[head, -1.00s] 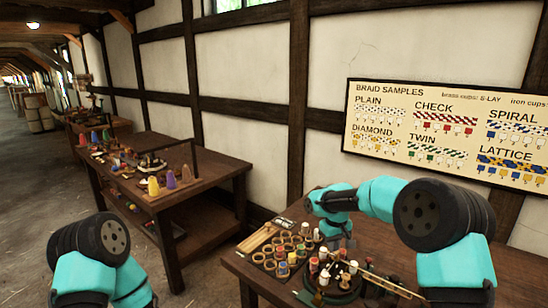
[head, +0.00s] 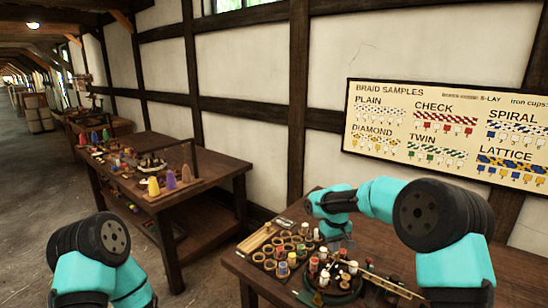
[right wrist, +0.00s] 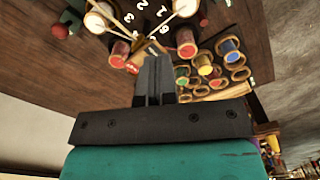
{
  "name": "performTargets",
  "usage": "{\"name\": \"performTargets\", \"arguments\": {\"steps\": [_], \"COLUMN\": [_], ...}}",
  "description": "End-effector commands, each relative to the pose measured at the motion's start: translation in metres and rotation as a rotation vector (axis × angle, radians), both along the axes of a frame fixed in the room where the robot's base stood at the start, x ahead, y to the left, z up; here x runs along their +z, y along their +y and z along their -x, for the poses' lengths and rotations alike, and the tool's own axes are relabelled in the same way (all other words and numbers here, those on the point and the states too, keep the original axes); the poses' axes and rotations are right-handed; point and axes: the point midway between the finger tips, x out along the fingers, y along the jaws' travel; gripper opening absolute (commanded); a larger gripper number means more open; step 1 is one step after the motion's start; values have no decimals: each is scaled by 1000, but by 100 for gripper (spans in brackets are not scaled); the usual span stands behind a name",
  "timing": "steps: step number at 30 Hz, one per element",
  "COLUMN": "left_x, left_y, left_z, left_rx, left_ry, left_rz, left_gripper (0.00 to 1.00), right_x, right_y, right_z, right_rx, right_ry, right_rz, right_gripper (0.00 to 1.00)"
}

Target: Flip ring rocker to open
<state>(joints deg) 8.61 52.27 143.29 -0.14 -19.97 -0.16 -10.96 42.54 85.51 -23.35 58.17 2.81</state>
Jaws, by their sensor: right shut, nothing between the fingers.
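The round braiding stand (head: 335,293) is on the bench below my right gripper, with pale and red-ended bobbins around it. In the right wrist view, white numbers show on its dark ring (right wrist: 137,16), and pale strands run to bobbins (right wrist: 119,52). My right gripper (right wrist: 153,65) is shut and empty. Its fingertips show over the ring's edge, between two red-ended bobbins; I cannot tell if they touch anything. In the head view the gripper (head: 341,244) is small and partly lost against the bench. I cannot make out the ring rocker or its position. My left gripper is out of view.
A tray of round holders (head: 270,262) with some coloured spools stands left of the stand; it also shows in the right wrist view (right wrist: 212,68). Thin wooden rods (head: 392,284) lie to the right. A second table (head: 200,190) with coloured cones stands farther left.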

Motion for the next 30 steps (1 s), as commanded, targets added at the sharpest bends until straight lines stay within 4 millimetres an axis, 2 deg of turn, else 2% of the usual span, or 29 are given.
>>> {"name": "performTargets", "arguments": {"steps": [30], "left_x": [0], "left_y": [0], "left_z": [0], "left_rx": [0], "left_ry": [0], "left_rz": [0], "left_gripper": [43], "right_x": [-16], "right_y": [0], "right_z": [0], "right_rx": [-1], "right_ry": [0], "right_rz": [0], "right_gripper": [0]}}
